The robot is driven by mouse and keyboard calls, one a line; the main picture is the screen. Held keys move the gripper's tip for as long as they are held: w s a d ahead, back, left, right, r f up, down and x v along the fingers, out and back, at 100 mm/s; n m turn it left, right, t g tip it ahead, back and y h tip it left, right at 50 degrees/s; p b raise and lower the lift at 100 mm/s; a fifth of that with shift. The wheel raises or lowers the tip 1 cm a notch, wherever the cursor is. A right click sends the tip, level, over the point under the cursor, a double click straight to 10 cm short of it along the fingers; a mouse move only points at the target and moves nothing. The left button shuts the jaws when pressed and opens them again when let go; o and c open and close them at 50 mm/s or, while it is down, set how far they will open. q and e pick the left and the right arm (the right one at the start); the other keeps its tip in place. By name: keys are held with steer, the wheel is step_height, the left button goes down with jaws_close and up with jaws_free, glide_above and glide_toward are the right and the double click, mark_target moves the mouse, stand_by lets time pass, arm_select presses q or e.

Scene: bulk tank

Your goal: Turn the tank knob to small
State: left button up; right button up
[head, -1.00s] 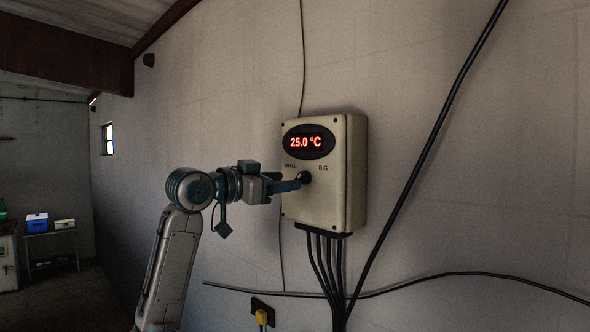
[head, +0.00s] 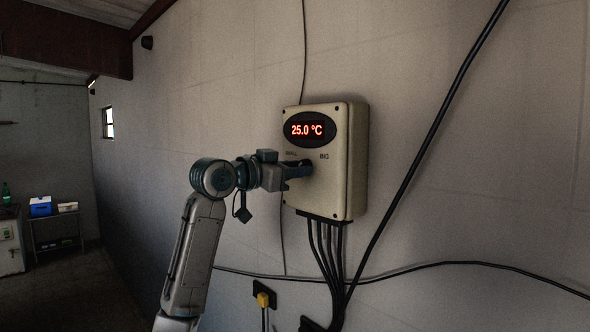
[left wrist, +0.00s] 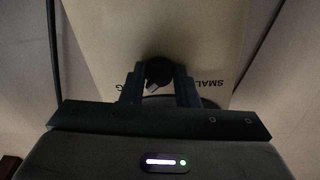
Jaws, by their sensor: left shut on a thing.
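The beige control box (head: 318,196) hangs on the wall. Its oval display (head: 311,129) reads 25.0 °C, with SMALL at left and BIG at right below it. My left gripper (head: 303,169) is at the box front and hides most of the knob in the head view. In the left wrist view, where the labels are upside down, the black knob (left wrist: 157,71) sits between the fingers of the left gripper (left wrist: 159,86), which is shut on it. A pale mark on the knob points down and slightly left there. My right gripper is not in view.
Several black cables (head: 331,262) hang from the box bottom. A thick cable (head: 432,136) runs diagonally right of the box. A yellow plug (head: 263,299) sits in a socket below. A small table with a blue box (head: 41,207) stands far left.

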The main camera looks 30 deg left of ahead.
arm_select(q)
steer(key=shift+s+d+r+n+t+y+b, duration=0.1)
steer(key=shift+n+t+y+b, duration=0.15)
steer(key=shift+n, duration=3.2)
steer(key=shift+w+d+f+n+t+y+b, duration=0.1)
steer(key=shift+n+t+y+b, duration=0.1)
steer(key=shift+n, duration=3.3)
steer(key=shift+s+d+r+n+t+y+b, duration=0.15)
steer(key=shift+n+b, duration=0.1)
steer(key=shift+n, duration=3.2)
steer(key=o, duration=1)
steer(key=shift+c, duration=0.2)
steer(key=shift+a, duration=0.1)
